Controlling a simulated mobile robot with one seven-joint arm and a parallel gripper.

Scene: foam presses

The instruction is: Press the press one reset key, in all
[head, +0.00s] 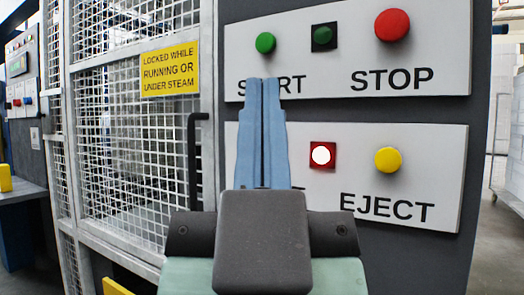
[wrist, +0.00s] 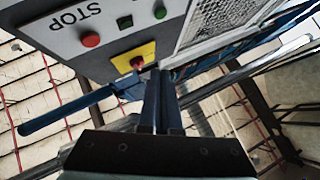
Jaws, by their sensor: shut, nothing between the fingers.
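The reset key itself is hidden behind my gripper in the head view; only the end of a label shows beside the fingers on the lower plate (head: 445,165). My gripper (head: 263,82) points upward in front of the panel, its two blue fingers shut together with nothing between them. The fingers overlap the START label and the left part of the lower plate; I cannot tell whether they touch it. A red-framed lamp (head: 321,155) is lit to the right of the fingers. In the wrist view the shut fingers (wrist: 161,74) point toward the panel, seen upside down.
The green START button (head: 265,42), red STOP button (head: 392,25) and yellow EJECT button (head: 387,160) are close by. A mesh guard door (head: 135,125) with a dark handle (head: 195,155) stands left. The wrist view shows a yellow plate (wrist: 122,64) with a red button and a blue bar (wrist: 65,110).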

